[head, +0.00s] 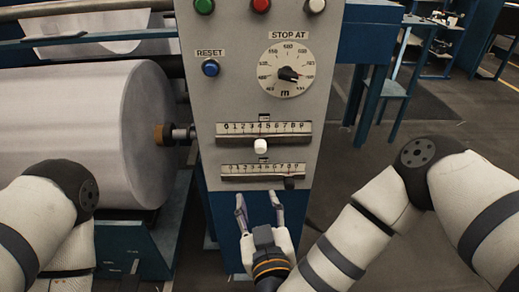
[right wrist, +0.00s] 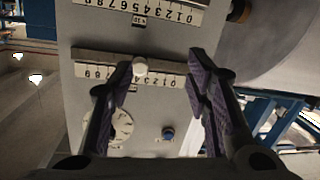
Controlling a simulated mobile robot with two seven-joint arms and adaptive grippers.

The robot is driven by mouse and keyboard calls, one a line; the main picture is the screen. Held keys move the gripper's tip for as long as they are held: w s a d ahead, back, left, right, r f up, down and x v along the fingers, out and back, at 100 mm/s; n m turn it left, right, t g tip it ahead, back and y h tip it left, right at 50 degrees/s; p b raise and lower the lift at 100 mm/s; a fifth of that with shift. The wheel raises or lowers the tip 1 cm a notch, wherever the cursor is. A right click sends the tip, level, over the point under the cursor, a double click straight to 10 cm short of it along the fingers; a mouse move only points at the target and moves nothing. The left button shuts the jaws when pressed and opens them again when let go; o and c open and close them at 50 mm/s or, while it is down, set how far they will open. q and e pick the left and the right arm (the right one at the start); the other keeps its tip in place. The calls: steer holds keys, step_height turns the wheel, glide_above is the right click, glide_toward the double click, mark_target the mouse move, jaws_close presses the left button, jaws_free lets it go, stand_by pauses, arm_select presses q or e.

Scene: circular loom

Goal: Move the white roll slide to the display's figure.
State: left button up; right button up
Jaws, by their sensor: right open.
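The white roll slide (head: 260,146) is a white knob on the upper numbered scale (head: 228,128) of the grey panel. It stands near the middle of the scale, at about the 4. My right gripper (head: 258,200) is open and empty, its fingers pointing up at the panel below the lower scale in the head view. In the right wrist view, which is upside down, the white knob (right wrist: 140,66) shows between the open fingers (right wrist: 160,68), closer to the left one; I see no contact. My left gripper is out of view. No display with a figure can be made out.
A lower scale (head: 235,169) carries a black knob (head: 289,183). Above are a STOP AT dial (head: 285,70), a blue RESET button (head: 211,68) and several coloured buttons. A large white roll (head: 85,130) stands left of the panel. Open floor (head: 400,135) lies to the right.

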mark_target(260, 150)
steer(key=w+r, duration=0.1)
steer(key=w, duration=0.3)
steer(key=w+r+t+h+b, duration=0.1)
steer(key=w, duration=0.3)
steer(key=w+d+r+m+h, duration=0.1)
steer(key=w, duration=0.4)
steer(key=shift+r+t, duration=0.25)
steer(key=shift+t, duration=0.05)
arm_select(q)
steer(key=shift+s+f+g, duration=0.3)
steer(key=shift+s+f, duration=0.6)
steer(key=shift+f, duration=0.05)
arm_select(e)
steer(key=shift+w+r, duration=0.1)
steer(key=shift+w, duration=0.35)
steer(key=shift+a, duration=0.1)
jaws_close()
